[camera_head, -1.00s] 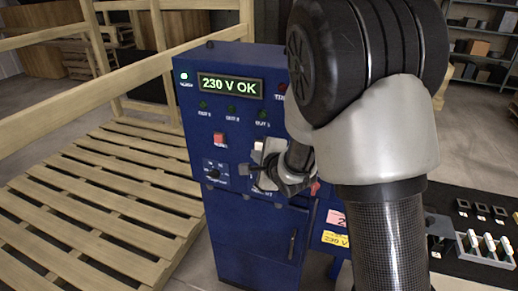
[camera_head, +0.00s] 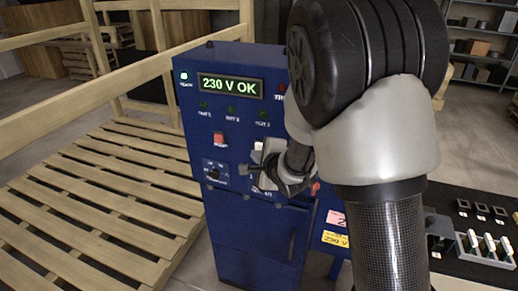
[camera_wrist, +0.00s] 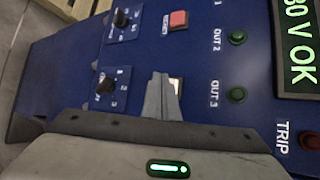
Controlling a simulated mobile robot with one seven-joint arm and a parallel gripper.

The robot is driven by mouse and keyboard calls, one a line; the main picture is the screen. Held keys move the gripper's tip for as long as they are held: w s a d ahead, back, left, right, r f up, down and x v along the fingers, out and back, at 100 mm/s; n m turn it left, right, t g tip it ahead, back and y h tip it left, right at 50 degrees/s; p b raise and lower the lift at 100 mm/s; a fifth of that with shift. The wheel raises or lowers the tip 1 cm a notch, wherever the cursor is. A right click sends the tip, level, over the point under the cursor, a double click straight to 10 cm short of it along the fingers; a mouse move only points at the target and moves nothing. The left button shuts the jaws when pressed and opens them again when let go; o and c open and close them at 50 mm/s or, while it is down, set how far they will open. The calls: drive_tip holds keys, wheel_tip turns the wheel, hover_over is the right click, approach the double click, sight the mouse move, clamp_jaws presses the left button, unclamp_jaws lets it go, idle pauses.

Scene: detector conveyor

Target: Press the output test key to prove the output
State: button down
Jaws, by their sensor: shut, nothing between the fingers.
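The blue test cabinet (camera_head: 235,225) stands in the middle of the head view, its display (camera_head: 230,86) reading "230 V OK". A pale key (camera_head: 258,146) sits on its panel; in the wrist view this key (camera_wrist: 177,86) is partly hidden by my fingers and its label cannot be read. My gripper (camera_head: 256,174) is shut and empty in front of the panel. In the wrist view the closed fingertips (camera_wrist: 160,82) lie beside and over the pale key; I cannot tell if they touch it. The OUT 2 lamp (camera_wrist: 237,38) and OUT 3 lamp (camera_wrist: 236,95) look dark green.
A red reset key (camera_wrist: 178,20) and two black rotary knobs, one upper (camera_wrist: 122,18) and one lower (camera_wrist: 105,86), are near my fingers. The trip lamp (camera_wrist: 311,139) looks dark red. A wooden pallet (camera_head: 100,200) lies left; a table with switches (camera_head: 487,243) is right.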

idle(0.8)
drive_tip(key=shift+w+d, duration=0.15)
drive_tip(key=shift+w, duration=0.25)
drive_tip(key=shift+w+d, duration=0.2)
drive_tip(key=shift+w, duration=0.3)
idle(0.5)
drive_tip(key=shift+s, duration=0.15)
idle(0.3)
drive_tip(key=shift+s+a+b, duration=0.3)
drive_tip(key=shift+s+b, duration=0.2)
drive_tip(key=shift+s, duration=0.2)
drive_tip(key=s, duration=0.1)
drive_tip(key=s+a+b, duration=0.1)
drive_tip(key=s, duration=0.2)
drive_tip(key=shift+s+a+b, duration=0.4)
idle(0.3)
